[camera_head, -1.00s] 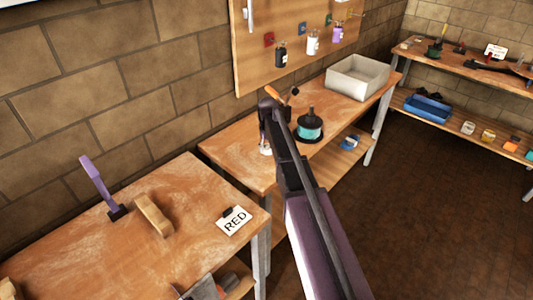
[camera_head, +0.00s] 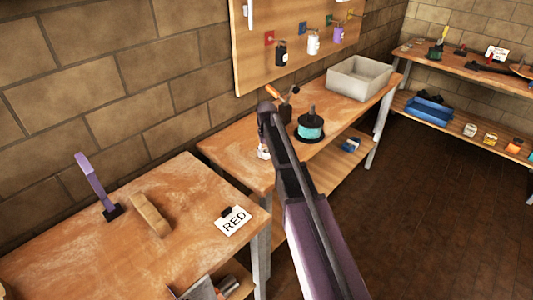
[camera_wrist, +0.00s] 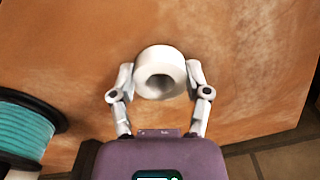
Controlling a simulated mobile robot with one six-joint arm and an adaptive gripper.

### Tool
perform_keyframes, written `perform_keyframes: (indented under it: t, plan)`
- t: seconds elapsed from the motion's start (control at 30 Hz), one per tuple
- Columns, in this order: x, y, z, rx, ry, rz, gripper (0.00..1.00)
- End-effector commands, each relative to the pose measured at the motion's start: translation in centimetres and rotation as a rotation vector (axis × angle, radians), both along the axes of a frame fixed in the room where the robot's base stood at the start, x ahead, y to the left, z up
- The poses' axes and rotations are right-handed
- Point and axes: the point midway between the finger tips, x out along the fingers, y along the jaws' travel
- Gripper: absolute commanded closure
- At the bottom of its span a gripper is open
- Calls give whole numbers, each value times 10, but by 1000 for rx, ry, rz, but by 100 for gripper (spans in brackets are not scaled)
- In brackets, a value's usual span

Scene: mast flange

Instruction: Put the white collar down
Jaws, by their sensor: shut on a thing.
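The white collar (camera_wrist: 158,56) is a short, thick ring with a round hole, seen in the wrist view over the wooden bench top (camera_wrist: 255,75). My gripper (camera_wrist: 160,76) is shut on it, with one pale finger on each side. In the head view my gripper (camera_head: 263,153) is low over the middle bench (camera_head: 226,152), at its left part, partly hidden by my arm. The collar cannot be made out clearly there. I cannot tell whether it touches the bench top.
A teal spool (camera_head: 311,128) on a dark base stands right of my gripper. A dark holder with an orange-handled tool (camera_head: 286,99) is behind my arm. A grey bin (camera_head: 360,78) sits at the far end. Bare wood surrounds the collar.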

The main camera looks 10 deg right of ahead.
Motion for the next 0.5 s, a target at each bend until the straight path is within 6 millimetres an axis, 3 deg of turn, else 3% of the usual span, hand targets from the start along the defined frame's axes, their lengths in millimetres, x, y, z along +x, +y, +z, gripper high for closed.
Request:
perform_keyframes:
  t: [0.17,0.2,0.3,0.5]
  plan:
    - [0,-1,-4,0,0,-1,85]
    - [0,-1,-4,0,0,-1,35]
    - [0,-1,-3,0,0,-1,5]
    - [0,-1,-3,0,0,-1,4]
